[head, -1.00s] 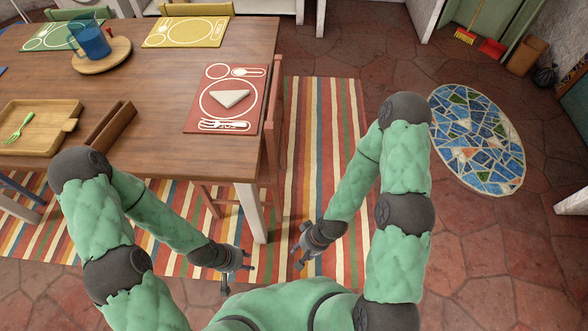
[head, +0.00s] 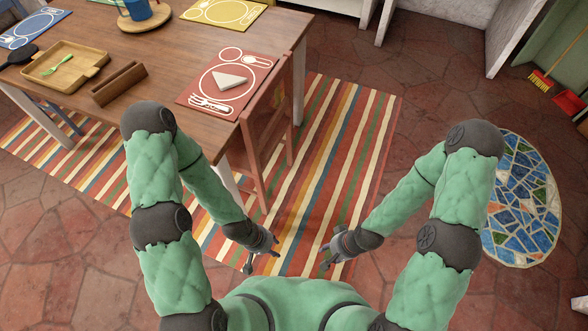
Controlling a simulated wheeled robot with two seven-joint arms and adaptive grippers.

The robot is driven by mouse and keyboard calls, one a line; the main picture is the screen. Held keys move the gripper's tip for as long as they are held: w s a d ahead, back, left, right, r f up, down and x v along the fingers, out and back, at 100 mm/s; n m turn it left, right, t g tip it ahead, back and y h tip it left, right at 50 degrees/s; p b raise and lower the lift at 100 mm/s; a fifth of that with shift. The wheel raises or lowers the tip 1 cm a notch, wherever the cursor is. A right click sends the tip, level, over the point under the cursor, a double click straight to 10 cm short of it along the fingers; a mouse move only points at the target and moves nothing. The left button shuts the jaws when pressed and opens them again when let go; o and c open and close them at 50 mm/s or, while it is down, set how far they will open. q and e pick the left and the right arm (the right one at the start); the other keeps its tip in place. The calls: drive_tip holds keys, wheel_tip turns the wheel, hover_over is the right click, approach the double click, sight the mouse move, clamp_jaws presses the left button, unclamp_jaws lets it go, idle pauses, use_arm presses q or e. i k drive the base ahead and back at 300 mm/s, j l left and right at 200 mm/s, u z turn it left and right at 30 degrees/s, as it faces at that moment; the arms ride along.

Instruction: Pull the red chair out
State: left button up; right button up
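The red chair (head: 268,125) stands at the right end of the wooden table (head: 165,50), pushed in close to it beside the red placemat (head: 228,82). Its backrest and legs show, and its seat is mostly hidden under the tabletop. My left gripper (head: 262,255) is in front of the chair, lower in the picture, and apart from it. My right gripper (head: 325,258) is to the right of the left one, over the striped rug, touching nothing that I can see. Both are small and their fingers are hard to make out; neither seems to hold anything.
A striped rug (head: 345,130) lies under the table and chair, with free floor to the right. A blue mosaic mat (head: 525,215) lies farther right. A wooden tray (head: 65,72) and a napkin holder (head: 118,84) are on the table. A broom (head: 540,82) stands at the upper right.

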sight(263, 127)
drive_tip(key=i+l+u, duration=0.1)
drive_tip(key=i+l, duration=0.6)
drive_tip(key=i, duration=0.15)
